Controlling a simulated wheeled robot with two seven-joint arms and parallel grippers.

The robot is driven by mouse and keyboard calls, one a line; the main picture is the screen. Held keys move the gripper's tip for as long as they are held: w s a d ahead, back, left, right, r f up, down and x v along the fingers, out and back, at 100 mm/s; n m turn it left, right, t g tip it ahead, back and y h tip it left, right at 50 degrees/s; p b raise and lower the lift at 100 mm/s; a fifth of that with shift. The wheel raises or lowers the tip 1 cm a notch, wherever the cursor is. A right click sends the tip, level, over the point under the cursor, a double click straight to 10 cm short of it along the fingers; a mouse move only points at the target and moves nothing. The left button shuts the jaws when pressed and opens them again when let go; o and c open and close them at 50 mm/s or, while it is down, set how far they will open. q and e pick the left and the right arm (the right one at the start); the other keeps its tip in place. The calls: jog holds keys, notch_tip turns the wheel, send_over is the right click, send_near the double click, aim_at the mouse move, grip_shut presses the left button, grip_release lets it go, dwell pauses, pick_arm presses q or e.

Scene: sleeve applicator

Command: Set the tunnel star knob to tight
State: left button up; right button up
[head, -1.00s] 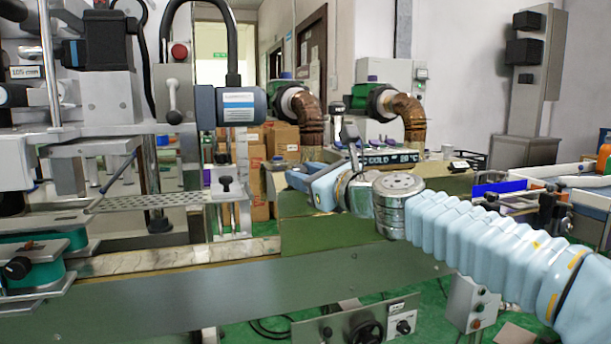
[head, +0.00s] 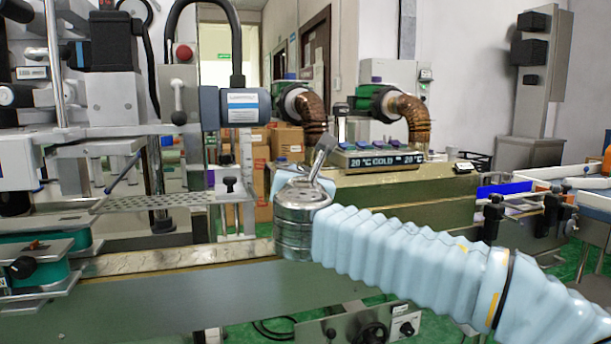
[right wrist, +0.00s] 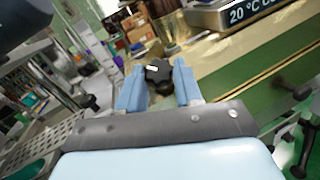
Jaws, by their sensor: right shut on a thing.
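The star knob (right wrist: 159,74) is black and lobed, with a short white mark on top. It sits between the two blue fingers of my right gripper (right wrist: 158,68) in the right wrist view. The gripper is shut on the knob, with a finger at its left and right sides. In the head view my right wrist and its pale blue sleeve hide the knob and most of the gripper. No tight or loose markings can be read around the knob. My left gripper is not in view.
A display (head: 385,161) reading 20 °C and COLD stands behind my right wrist, with copper elbow pipes (head: 411,117) beyond. A perforated plate (head: 150,201) and a small black knob (head: 229,184) lie left of it. The green conveyor side (head: 160,295) runs along the front.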

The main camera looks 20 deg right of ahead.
jog(key=m+g+h+p, duration=0.1)
jog(key=m+g+h, duration=0.1)
jog(key=m, duration=0.1)
jog(key=m+g+h, duration=0.2)
jog(key=m, duration=0.2)
jog(key=a+m+g+h+p, duration=0.1)
jog(key=m+g+h, duration=0.1)
jog(key=m+g, duration=0.1)
jog(key=shift+w+r+m+h+p, duration=0.25)
jog(key=shift+m+h+p, duration=0.05)
jog(key=shift+p, duration=0.05)
jog(key=shift+d, duration=0.1)
jog(key=o, duration=1)
jog(key=shift+o, duration=0.2)
jog(key=v, duration=1.3)
jog(key=shift+a+r, duration=0.3)
jog(key=shift+a, duration=0.05)
